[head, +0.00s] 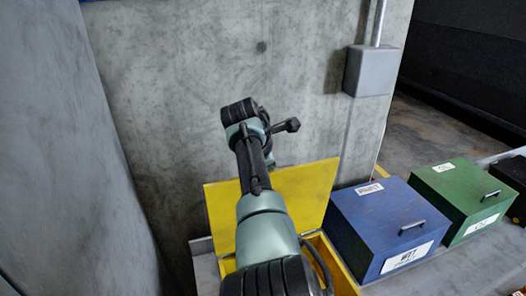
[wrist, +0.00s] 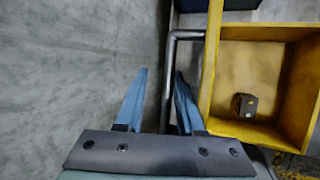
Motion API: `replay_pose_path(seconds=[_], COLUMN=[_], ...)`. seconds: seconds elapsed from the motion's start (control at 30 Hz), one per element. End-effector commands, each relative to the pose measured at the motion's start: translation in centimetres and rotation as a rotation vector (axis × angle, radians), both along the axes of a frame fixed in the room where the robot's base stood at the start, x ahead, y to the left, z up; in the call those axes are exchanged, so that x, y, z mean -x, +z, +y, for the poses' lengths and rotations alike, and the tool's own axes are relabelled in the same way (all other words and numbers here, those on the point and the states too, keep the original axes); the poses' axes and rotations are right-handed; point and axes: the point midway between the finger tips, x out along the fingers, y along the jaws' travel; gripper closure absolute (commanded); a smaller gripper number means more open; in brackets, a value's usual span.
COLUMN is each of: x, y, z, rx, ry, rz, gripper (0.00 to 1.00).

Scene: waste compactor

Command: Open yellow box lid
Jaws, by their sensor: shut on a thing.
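The yellow box (head: 341,272) stands against the concrete wall, its front partly hidden by my arm in the head view. Its yellow lid (head: 304,190) is raised, standing steeply up at the back. In the wrist view the lid shows nearly edge-on (wrist: 211,62), and the open box interior (wrist: 250,70) is to its right. A grey bar handle (wrist: 168,75) on the lid runs between the fingers of my gripper (wrist: 161,82), close to the right finger. My gripper is shut on this handle. In the head view my arm hides the fingers.
A small dark block (wrist: 246,105) lies inside the yellow box. A blue box (head: 385,225) and a green box (head: 464,197), both with closed lids, stand to the right. The concrete wall (head: 180,90) is close behind the lid. A grey wall box (head: 368,71) hangs above.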

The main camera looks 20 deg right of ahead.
Motion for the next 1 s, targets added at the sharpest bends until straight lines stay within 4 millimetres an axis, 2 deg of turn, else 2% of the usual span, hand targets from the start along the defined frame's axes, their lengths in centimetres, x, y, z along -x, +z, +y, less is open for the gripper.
replay_pose_path(seconds=[0.03,0.33,0.8,1.0], x=[-0.4,0.9,5.1,6.0], y=[0.0,3.0,9.8,11.1], z=[0.7,2.0,4.4,4.8], rx=[-0.013,-0.008,0.000,0.000], ry=[0.008,0.014,0.006,0.004], rz=[-0.024,-0.033,-0.021,-0.014], gripper=[0.73,0.73,0.73,0.73])
